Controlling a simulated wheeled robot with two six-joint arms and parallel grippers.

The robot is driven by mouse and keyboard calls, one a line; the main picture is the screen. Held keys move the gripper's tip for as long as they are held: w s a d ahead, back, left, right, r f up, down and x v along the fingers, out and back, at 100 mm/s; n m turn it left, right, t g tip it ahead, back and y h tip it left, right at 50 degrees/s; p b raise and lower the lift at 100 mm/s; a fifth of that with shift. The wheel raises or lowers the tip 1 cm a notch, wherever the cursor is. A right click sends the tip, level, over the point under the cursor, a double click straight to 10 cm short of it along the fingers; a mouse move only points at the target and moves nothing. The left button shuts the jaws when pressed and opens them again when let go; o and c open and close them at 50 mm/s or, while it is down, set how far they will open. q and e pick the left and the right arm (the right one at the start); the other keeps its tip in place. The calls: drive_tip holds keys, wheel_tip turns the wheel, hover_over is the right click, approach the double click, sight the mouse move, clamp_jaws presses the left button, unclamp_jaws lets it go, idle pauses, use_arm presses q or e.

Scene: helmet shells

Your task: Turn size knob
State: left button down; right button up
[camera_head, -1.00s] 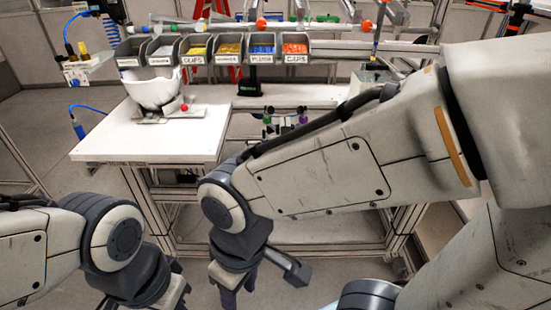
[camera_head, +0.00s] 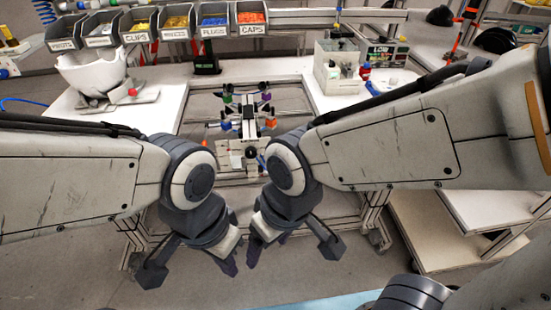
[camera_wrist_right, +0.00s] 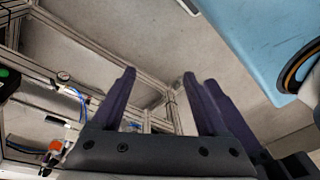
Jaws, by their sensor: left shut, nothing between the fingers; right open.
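A white helmet shell (camera_head: 92,74) sits on a low stand on the white table at the left back. A red ball-shaped part (camera_head: 133,92) is at the stand's right end. I cannot tell which part is the size knob. My left gripper (camera_head: 229,266) is shut and empty, hanging low in front of the tables. My right gripper (camera_head: 253,254) hangs close to its right, fingers pointing down. It is open and empty in the right wrist view (camera_wrist_right: 160,73), with only floor and frame bars beyond its fingers. Both are well apart from the helmet.
Labelled bins (camera_head: 175,22) line the back above the table (camera_head: 166,112). A fixture (camera_head: 250,125) with coloured parts stands in the gap between the tables. A grey box (camera_head: 337,62) stands on the right table. A white shelf cart (camera_head: 440,232) is at the right. Floor lies below my grippers.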

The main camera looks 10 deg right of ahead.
drive_tip(key=w+a+f+t+b, duration=0.1)
drive_tip(key=w+a+f+b, duration=0.1)
drive_tip(key=w+f+b, duration=0.3)
drive_tip(key=m+t+h+b, duration=0.2)
drive_tip(key=m+t+b, duration=0.2)
drive_tip(key=t+b, duration=1.1)
approach(251, 154)
drive_tip(key=shift+t, duration=0.5)
drive_tip(key=w, duration=0.6)
drive_tip(key=w+f+p, duration=0.1)
drive_tip(key=w, duration=0.2)
drive_tip(key=shift+w, duration=0.1)
use_arm(q)
wheel_tip(251, 154, down, 21)
drive_tip(key=shift+d, duration=0.1)
use_arm(e)
clamp_jaws()
